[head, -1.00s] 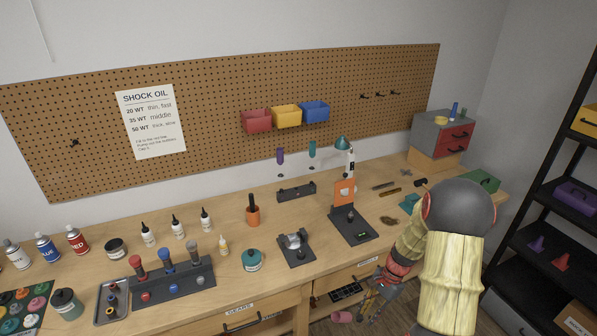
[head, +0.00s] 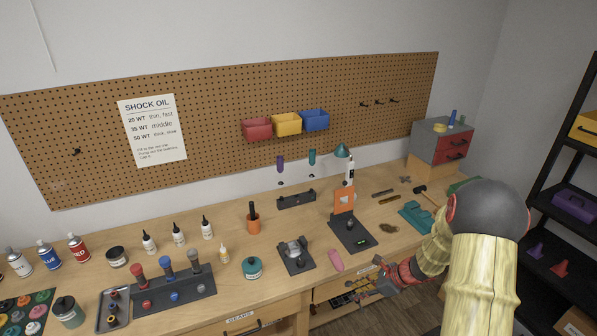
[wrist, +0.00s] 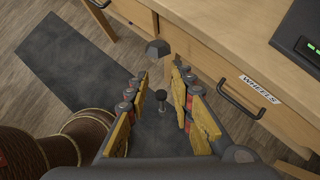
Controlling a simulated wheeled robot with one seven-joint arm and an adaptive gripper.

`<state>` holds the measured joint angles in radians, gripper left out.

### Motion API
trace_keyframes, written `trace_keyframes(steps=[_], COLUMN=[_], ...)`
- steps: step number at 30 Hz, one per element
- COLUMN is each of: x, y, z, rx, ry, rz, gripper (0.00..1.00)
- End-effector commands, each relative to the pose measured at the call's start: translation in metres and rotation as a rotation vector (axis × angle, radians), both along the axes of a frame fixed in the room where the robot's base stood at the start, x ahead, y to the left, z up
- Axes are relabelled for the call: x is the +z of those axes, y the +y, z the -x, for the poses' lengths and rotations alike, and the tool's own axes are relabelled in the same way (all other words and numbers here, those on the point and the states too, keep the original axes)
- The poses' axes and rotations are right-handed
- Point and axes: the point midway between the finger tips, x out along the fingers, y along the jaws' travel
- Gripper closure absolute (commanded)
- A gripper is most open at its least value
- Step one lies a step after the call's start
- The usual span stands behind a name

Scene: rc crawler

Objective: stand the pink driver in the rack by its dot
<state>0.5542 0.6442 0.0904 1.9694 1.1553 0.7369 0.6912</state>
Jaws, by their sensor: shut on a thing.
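The pink driver (head: 335,260) shows in the head view as a pink handle, tilted, in front of the bench's front edge. My gripper (head: 375,272) is just right of it, shut on the driver; the thin shaft is hard to make out. In the wrist view, a small dark knob lies between the fingers (wrist: 160,85) and a grey faceted piece shows beyond them; no pink shows there.
An orange stand on a black base (head: 350,236) is right of the rack. A grey fixture (head: 297,257) and an orange cup (head: 253,222) stand to the left. An open drawer (head: 345,296) is below the bench edge. Bench space in front of the rack is partly clear.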

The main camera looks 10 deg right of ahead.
Motion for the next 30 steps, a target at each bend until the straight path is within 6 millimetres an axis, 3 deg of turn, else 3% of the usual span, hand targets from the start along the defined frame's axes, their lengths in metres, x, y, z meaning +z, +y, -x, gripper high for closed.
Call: trace_keyframes(steps=[10, 15, 21, 30], x=[0.075, 0.105, 0.128, 0.146], y=[0.006, 0.001, -0.005, -0.005], z=[-0.073, -0.098, -0.114, -0.122], rx=[-0.424, -0.568, -0.655, -0.695], ry=[-0.143, -0.213, -0.28, -0.385], rz=[-0.111, -0.149, -0.177, -0.235], gripper=[1.0, 1.0, 1.0, 1.0])
